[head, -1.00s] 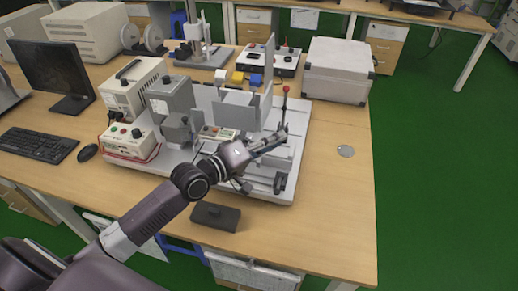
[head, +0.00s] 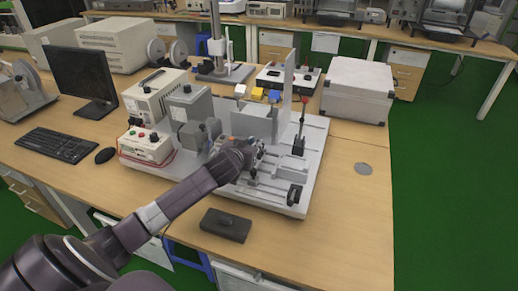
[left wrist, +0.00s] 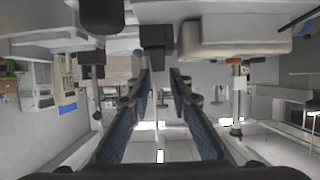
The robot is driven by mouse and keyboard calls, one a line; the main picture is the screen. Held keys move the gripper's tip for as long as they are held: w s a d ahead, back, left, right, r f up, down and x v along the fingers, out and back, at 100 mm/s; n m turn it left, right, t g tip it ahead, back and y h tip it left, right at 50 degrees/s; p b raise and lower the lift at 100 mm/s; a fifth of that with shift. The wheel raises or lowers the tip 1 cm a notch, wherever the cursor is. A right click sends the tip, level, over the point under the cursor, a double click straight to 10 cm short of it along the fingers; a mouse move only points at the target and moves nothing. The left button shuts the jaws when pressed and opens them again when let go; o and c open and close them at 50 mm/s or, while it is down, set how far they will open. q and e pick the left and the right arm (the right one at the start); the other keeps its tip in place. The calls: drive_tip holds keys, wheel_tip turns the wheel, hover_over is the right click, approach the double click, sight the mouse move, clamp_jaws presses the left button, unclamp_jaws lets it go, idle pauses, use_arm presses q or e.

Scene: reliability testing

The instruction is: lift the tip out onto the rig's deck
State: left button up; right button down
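The rig stands on the table in the head view, with a pale grey deck (head: 268,203), a grey motor-like block (head: 187,107) on its left and metal plates (head: 254,121) upright at its middle. My left gripper (head: 258,150) is over the middle of the deck, beside the plates, partly hidden by its own wrist. In the left wrist view its two fingers (left wrist: 160,82) stand apart with nothing visible between them. A dark block (left wrist: 157,45) lies just beyond the fingertips. I cannot make out the tip for certain. My right gripper is not in view.
A red-knobbed post (head: 301,130) rises from the deck's right side. A silver case (head: 357,90) stands behind right, a power supply (head: 155,96) at left. A small dark box (head: 226,225) lies in front of the rig.

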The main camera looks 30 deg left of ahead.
use_arm(q)
drive_tip(key=shift+p+x, duration=0.3)
drive_tip(key=shift+x, duration=2)
drive_tip(key=shift+d, duration=0.1)
clamp_jaws()
